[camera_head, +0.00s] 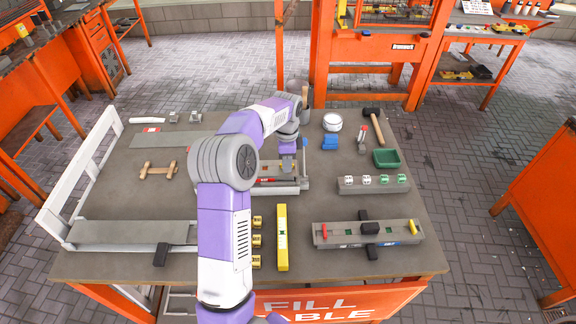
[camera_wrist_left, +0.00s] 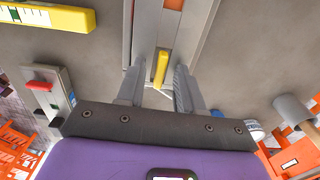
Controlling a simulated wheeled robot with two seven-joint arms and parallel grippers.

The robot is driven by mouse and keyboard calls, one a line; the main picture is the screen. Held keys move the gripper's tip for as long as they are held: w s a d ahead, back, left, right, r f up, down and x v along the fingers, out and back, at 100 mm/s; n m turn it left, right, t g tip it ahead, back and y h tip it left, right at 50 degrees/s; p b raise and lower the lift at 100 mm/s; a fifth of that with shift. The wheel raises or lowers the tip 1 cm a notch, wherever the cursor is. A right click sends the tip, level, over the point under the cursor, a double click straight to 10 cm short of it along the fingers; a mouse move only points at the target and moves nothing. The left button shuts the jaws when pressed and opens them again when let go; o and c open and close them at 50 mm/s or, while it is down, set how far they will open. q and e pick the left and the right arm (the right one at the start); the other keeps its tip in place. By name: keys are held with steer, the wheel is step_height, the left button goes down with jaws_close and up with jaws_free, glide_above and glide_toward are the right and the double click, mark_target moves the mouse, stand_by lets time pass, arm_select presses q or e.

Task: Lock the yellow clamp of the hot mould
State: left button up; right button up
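The grey mould (camera_head: 285,188) lies near the middle of the table, with a red handle (camera_head: 265,180) along it. In the left wrist view the yellow clamp handle (camera_wrist_left: 160,68) stands out from the grey mould body (camera_wrist_left: 147,30). My left gripper (camera_head: 288,171) points down over this mould. In the wrist view its two fingers are apart, one on each side of the yellow handle, with a gap showing around it. Contact cannot be seen. The yellow clamp is hidden behind my arm and gripper in the head view. My right gripper is not in view.
A second grey mould (camera_head: 345,241) with red and yellow handles lies at the front right. A yellow spirit level (camera_head: 282,238) lies in front. A green tray (camera_head: 386,158), white tin (camera_head: 332,122), blue object (camera_head: 330,142) and mallet (camera_head: 373,113) stand to the right.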

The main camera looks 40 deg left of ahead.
arm_select(q)
jaws_close()
steer(key=m+p, duration=0.2)
steer(key=m, duration=0.1)
steer(key=shift+r, duration=0.1)
steer(key=shift+m+p, duration=0.55)
steer(key=shift+m, duration=0.35)
